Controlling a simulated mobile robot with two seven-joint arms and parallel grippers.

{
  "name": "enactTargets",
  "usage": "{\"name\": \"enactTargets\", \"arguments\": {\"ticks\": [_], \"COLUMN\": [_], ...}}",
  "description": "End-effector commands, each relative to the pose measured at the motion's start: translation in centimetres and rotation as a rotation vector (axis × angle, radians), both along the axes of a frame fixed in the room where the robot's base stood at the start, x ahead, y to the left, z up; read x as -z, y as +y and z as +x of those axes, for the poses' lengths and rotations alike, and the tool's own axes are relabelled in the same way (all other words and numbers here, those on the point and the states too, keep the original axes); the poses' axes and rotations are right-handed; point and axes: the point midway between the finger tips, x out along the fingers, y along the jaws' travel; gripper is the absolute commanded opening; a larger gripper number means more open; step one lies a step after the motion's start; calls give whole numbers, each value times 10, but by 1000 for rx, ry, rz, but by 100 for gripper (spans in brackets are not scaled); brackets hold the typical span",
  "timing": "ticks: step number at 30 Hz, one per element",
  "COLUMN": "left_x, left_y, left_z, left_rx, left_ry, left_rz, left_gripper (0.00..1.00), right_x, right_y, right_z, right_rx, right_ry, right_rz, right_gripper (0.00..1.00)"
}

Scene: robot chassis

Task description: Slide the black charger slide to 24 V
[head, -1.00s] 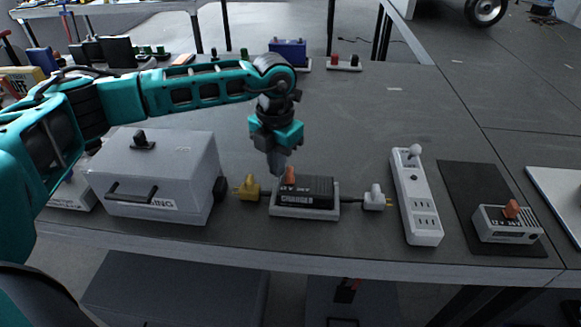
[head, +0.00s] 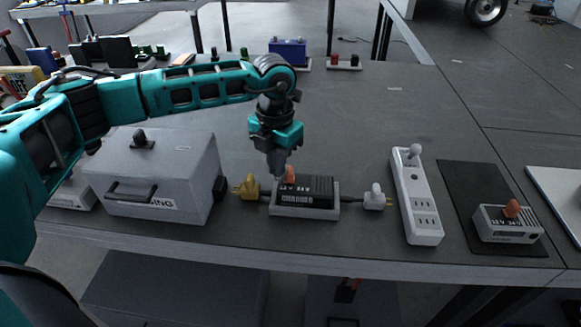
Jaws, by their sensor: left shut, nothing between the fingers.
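The black charger (head: 312,190) sits in a grey tray (head: 305,213) near the front of the table. Its orange slide knob (head: 290,174) stands up at the left part of its top. The printed voltage marks are too small to read. My left gripper (head: 278,174) is shut and empty, pointing down, with its tips just left of the orange knob; I cannot tell whether they touch it. My right gripper is not in view.
A yellow plug (head: 249,188) lies left of the charger and a white plug (head: 374,198) right of it. A grey case (head: 155,180) stands at left. A power strip (head: 417,200) and a white charger (head: 508,226) with an orange knob are at right.

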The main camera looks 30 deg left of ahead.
Motion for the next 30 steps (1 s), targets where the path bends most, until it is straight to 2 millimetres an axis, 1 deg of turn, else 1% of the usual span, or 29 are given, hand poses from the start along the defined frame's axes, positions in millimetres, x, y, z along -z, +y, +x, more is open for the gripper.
{"name": "enactTargets", "arguments": {"ticks": [18, 30], "left_x": [21, 23], "left_y": [0, -1], "left_z": [0, -1], "left_rx": [0, 1], "left_ry": [2, 4], "left_rz": [0, 1], "left_gripper": [0, 0], "right_x": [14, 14], "right_y": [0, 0], "right_z": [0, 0], "right_rx": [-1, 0], "right_ry": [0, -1], "right_rz": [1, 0], "right_gripper": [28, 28]}}
